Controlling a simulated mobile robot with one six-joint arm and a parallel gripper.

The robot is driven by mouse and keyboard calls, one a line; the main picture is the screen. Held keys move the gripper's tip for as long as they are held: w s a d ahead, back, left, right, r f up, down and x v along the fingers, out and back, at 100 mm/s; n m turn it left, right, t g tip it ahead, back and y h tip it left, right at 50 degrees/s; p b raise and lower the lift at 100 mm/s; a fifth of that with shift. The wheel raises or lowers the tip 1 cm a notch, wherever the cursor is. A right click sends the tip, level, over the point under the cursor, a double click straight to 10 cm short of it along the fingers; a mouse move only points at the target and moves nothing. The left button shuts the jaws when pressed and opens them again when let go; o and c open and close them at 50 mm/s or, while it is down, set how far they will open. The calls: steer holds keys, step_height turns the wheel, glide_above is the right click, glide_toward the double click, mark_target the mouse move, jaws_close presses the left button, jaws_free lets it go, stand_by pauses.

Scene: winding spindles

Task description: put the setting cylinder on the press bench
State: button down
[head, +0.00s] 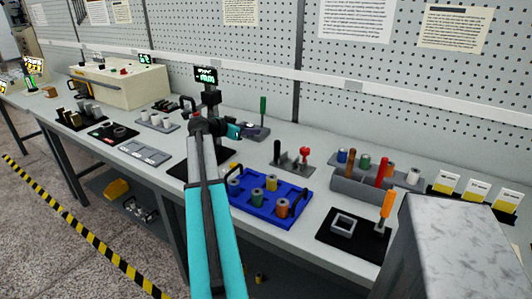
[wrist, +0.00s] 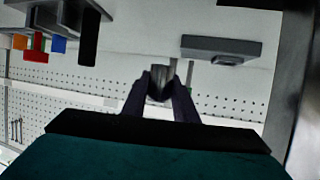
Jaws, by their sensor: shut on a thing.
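My gripper (wrist: 161,78) is shut on a grey metallic cylinder, which I take to be the setting cylinder (wrist: 160,88); it shows between the two dark fingers in the wrist view. A post with a small lit display (head: 205,75) stands just behind my wrist. I cannot tell for sure which fixture is the press bench.
A grey block with a green upright (head: 263,107) stands just right of my wrist. A blue tray (head: 284,221) with several spools lies in front. A grey rack (head: 355,190) with coloured cylinders and a black mat (head: 337,245) are further right. A cream machine (head: 120,82) stands left.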

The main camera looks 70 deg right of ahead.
glide_above(251, 153)
steer(key=shift+f+p, duration=0.3)
steer(key=shift+f, duration=1.75)
steer(key=shift+f+p, duration=0.3)
steer(key=shift+f, duration=1.6)
steer(key=shift+f, duration=0.1)
steer(key=c, duration=1.4)
jaws_free()
steer(key=b+v, duration=0.2)
steer(key=v, duration=1)
steer(key=shift+w+a, duration=0.1)
steer(key=shift+w, duration=0.1)
